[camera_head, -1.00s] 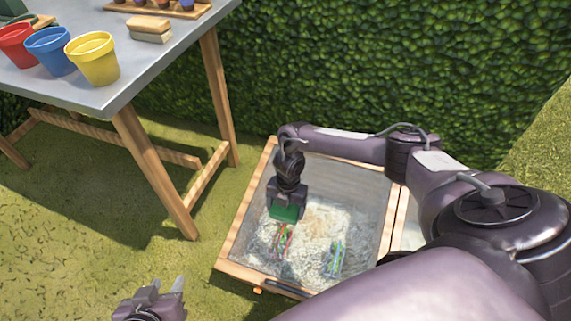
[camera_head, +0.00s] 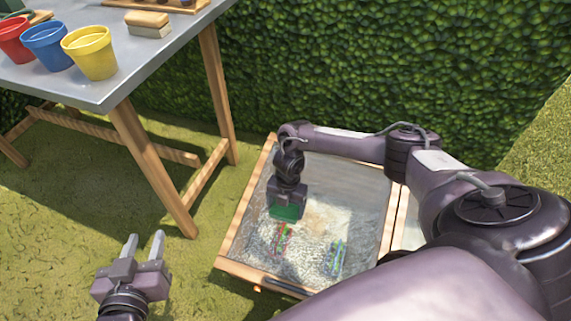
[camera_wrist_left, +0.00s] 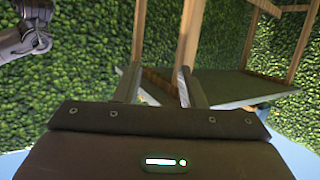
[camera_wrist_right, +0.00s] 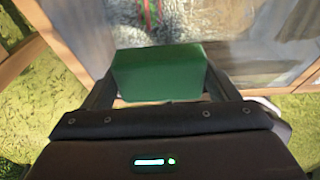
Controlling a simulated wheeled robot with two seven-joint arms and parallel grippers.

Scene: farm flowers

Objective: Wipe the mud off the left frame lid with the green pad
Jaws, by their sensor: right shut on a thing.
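The left frame lid (camera_head: 241,213) is a wood-edged pane low on the grass. A pale, dusty film covers much of the pane, and red and green shapes show through it. My right gripper (camera_head: 287,205) is shut on the green pad (camera_head: 285,213), over the left part of the pane. The pad also shows in the right wrist view (camera_wrist_right: 158,75), between the fingers; whether it touches the pane I cannot tell. My left gripper (camera_head: 144,242) is open and empty above the grass, left of the lid.
A grey-topped table (camera_head: 110,85) on wooden legs stands at the upper left. It holds red, blue and yellow pots (camera_head: 90,52) and a brush-like wooden block (camera_head: 148,24). A hedge (camera_head: 390,75) runs behind. Another wood-edged section (camera_head: 400,228) adjoins on the right, partly hidden by my right arm.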

